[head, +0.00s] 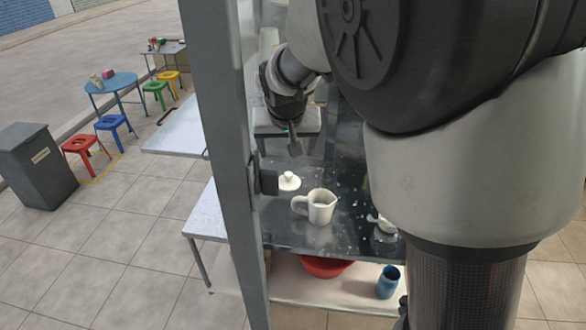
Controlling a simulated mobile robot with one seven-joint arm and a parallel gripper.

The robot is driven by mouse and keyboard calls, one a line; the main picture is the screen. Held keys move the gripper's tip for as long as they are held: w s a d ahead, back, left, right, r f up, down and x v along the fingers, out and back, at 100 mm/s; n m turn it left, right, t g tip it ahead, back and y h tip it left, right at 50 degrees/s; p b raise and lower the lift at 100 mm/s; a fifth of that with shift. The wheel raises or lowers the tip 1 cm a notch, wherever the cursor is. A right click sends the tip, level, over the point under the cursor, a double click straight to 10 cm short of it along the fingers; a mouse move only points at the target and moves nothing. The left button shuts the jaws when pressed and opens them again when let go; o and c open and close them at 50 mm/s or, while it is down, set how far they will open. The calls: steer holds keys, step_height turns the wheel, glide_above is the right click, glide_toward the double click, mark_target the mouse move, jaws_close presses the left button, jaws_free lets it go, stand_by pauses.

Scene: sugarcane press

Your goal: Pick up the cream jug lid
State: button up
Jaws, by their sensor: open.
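The cream lid (289,181) with a small knob lies on the dark counter (290,238), just right of the grey post. The cream jug (320,207) stands upright to the right of the lid and nearer to me, its handle toward the left. My gripper (295,146) is above and beyond the lid, apart from it. Its fingers point down and are open and empty, though they overlap in this view.
A grey upright post (226,150) stands close left of the lid. A white item (382,224) sits at the counter's right, partly hidden by my arm. Below are a red basin (326,267) and a blue cup (388,282).

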glide_toward(288, 173)
steer(key=x, duration=0.5)
steer(key=shift+a+r, duration=0.1)
steer(key=shift+a, duration=0.05)
steer(key=x, duration=0.5)
steer(key=shift+f, duration=0.2)
steer(key=c, duration=1.1)
